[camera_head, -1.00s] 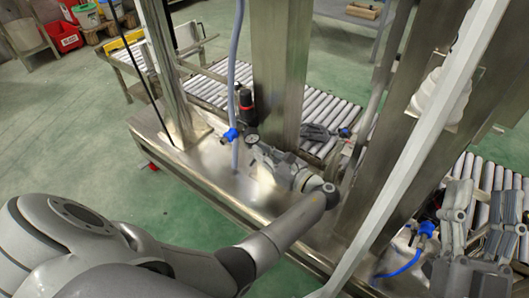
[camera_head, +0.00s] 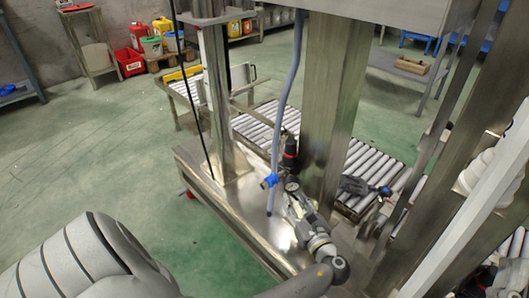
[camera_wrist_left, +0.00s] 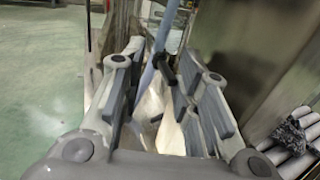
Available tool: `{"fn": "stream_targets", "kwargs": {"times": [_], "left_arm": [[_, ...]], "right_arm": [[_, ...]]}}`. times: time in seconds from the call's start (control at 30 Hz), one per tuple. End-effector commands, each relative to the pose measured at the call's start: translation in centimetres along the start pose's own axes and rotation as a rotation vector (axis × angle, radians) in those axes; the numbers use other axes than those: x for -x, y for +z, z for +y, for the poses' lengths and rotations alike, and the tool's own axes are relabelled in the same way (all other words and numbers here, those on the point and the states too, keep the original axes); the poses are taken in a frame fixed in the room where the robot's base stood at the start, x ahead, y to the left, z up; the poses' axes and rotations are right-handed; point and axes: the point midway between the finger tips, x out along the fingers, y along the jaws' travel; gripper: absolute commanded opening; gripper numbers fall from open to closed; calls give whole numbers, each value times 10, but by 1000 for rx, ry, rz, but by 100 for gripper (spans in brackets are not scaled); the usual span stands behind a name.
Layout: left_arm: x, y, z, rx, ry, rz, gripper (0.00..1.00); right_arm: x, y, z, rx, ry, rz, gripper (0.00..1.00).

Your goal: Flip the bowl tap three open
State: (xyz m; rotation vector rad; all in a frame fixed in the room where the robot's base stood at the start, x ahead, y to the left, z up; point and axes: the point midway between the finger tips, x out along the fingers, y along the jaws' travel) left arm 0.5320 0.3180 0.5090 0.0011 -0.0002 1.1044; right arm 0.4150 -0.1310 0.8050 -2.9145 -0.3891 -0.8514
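A blue tap (camera_head: 270,181) sits at the foot of a grey-blue hose (camera_head: 287,90) above the steel bench. I cannot tell which tap is number three. My left gripper (camera_head: 294,207) is just to the right of the blue tap, fingers pointing at the fittings. In the left wrist view my left gripper (camera_wrist_left: 160,95) is open, with the hose (camera_wrist_left: 165,32) and a dark handle (camera_wrist_left: 164,66) beyond its fingers.
A steel post (camera_head: 333,110) rises right behind the fittings. Another post (camera_head: 215,95) stands to the left. Roller conveyors (camera_head: 365,160) run behind the bench. A dark object (camera_head: 354,185) with a blue end lies on them. The green floor (camera_head: 90,150) at the left is clear.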

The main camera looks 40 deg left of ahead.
Motion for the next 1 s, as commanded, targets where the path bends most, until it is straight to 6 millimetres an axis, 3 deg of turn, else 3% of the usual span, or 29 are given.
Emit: {"fn": "stream_targets", "kwargs": {"times": [0.13, 0.67, 1.0], "left_arm": [[4, 1, 6, -3, -108, 2, 29], [113, 1, 15, -1, -96, 4, 29], [95, -54, 63, 345, 39, 247, 29]], "right_arm": [[-3, -4, 0, 0, 0, -1, 48], [-14, -22, 0, 0, 0, -1, 48], [-3, -5, 0, 0, 0, -1, 48]]}}
